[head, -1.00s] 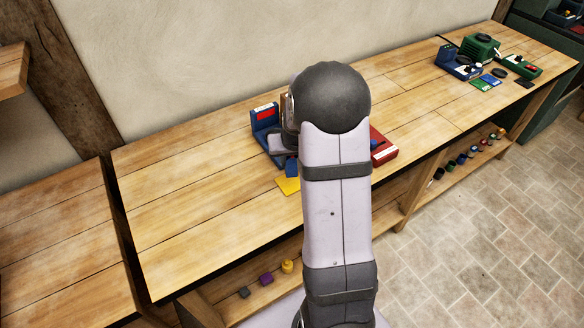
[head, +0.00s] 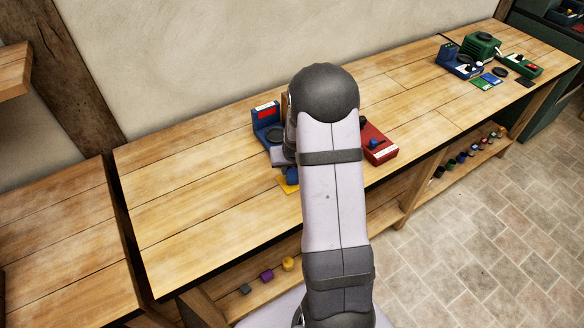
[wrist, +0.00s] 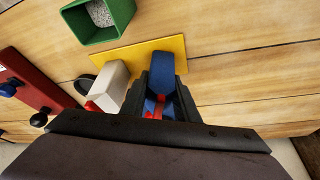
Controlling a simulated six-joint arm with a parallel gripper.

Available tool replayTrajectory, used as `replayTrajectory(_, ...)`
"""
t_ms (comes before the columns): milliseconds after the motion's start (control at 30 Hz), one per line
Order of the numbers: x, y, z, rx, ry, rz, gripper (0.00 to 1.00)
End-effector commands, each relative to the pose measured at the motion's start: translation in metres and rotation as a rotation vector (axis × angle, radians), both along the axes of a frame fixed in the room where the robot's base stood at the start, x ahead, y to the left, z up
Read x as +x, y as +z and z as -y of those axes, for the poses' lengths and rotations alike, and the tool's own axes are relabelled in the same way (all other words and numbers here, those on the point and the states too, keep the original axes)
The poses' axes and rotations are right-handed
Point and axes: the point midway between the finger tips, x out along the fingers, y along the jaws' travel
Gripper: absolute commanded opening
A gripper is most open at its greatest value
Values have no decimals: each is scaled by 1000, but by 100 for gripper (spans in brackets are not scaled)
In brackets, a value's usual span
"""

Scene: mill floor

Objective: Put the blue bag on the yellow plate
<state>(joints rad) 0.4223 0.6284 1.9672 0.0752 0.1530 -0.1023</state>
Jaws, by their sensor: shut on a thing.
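My gripper (wrist: 160,98) is shut on the blue bag (wrist: 165,68), which has a red band. In the head view the blue bag (head: 292,175) shows just left of my arm, and my arm hides the jaws. The yellow plate (wrist: 125,54) lies flat on the bench. The bag overlaps the plate in both views; I cannot tell whether it touches it. The plate also shows in the head view (head: 288,188), partly covered by the bag and my arm.
A white bag with red (wrist: 107,84) stands close left of my gripper, by the plate. A green grit-filled box (wrist: 82,30) is beyond it. A red device (wrist: 28,82) stands left; a blue device (head: 266,117) is behind. The bench's left part is clear.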

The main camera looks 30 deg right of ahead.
Motion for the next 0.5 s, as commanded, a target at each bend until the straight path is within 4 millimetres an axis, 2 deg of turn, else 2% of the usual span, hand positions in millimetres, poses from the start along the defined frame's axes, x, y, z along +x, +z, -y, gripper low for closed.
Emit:
replayTrajectory(67, 0, -3, 0, 0, 0, 1, 0)
replayTrajectory(100, 0, -2, 0, 0, 0, 0, 37)
replayTrajectory(133, 0, -2, 0, 0, 0, 0, 44)
replayTrajectory(500, 0, 0, 0, 0, 0, 0, 46)
